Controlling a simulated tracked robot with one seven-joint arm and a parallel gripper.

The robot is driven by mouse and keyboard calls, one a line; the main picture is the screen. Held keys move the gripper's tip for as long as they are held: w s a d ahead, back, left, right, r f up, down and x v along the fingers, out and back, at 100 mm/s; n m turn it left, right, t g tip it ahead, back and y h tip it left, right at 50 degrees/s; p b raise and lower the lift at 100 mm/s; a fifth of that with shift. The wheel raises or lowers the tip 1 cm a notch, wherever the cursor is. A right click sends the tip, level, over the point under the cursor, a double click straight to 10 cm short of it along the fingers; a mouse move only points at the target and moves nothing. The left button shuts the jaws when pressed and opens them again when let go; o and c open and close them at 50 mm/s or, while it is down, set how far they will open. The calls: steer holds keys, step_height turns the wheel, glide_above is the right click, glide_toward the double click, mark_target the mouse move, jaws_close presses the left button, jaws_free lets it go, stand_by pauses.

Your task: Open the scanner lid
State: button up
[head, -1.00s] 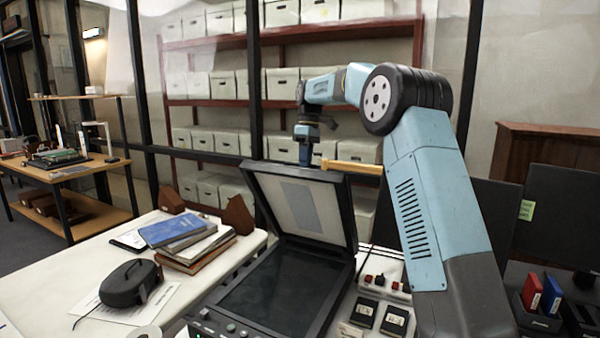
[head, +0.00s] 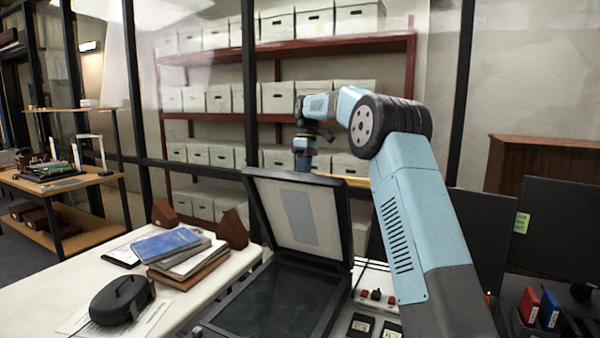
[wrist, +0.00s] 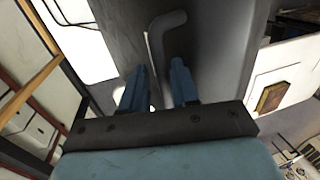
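The scanner's dark-framed lid (head: 325,226) stands raised and tilted in the head view, with its pale inner pad facing me. The dark glass bed of the scanner (head: 272,300) shows below it. My gripper (head: 303,166) is at the lid's top edge, on the far side, and its fingertips are partly hidden there. In the wrist view the two blue fingers of my gripper (wrist: 158,82) are apart with nothing between them. A grey bent handle (wrist: 158,45) on the lid's grey outer face lies just beyond the fingertips. I cannot tell whether they touch the lid.
Monitors (head: 560,225) stand further right. Shelves of white boxes are behind a glazed partition.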

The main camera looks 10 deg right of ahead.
steer(key=shift+o, duration=0.7)
steer(key=shift+d+r, duration=0.1)
steer(key=shift+r, duration=0.05)
steer(key=shift+s, duration=0.1)
steer(key=shift+r, duration=0.15)
steer(key=v, duration=0.7)
